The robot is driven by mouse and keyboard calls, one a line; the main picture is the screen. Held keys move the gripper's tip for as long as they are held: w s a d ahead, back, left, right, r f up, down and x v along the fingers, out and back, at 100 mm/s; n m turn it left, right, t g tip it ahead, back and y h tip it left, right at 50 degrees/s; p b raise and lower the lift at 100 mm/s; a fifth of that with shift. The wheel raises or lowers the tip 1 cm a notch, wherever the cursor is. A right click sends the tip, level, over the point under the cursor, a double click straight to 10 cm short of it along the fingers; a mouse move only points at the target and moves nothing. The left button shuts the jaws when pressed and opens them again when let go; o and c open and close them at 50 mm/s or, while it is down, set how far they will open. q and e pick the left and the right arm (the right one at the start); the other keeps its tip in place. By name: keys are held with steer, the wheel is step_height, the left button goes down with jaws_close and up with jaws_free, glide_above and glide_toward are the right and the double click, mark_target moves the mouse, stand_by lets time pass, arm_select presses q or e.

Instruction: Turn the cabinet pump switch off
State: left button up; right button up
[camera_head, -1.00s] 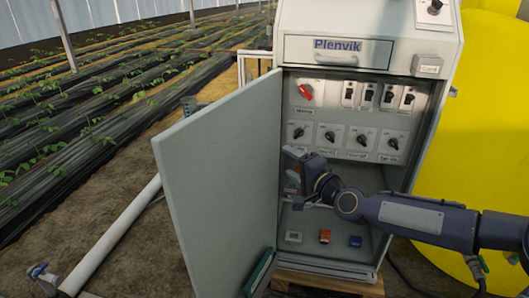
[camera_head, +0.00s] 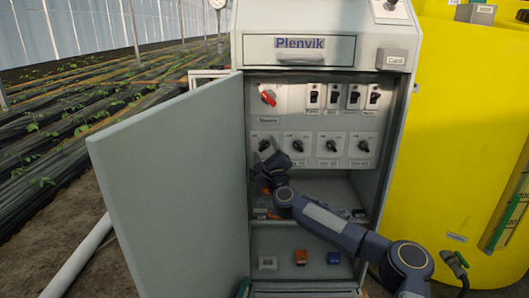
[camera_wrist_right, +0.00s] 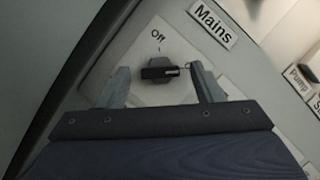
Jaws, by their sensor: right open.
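The open grey cabinet (camera_head: 240,60) shows a row of small black switches at its upper right. The first, the pump switch (camera_head: 314,97), appears to bear the "Pump" label (camera_wrist_right: 298,82) in the right wrist view. Below the "Mains" label is the leftmost black rotary knob (camera_head: 265,145) of the lower row.
A red mains switch (camera_head: 268,97) sits above the knob. The cabinet door (camera_head: 165,190) stands open on the left. A yellow tank (camera_head: 450,150) is on the right.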

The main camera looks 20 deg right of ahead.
steer(key=shift+w+r, duration=0.15)
steer(key=shift+w, duration=0.25)
steer(key=c, duration=1)
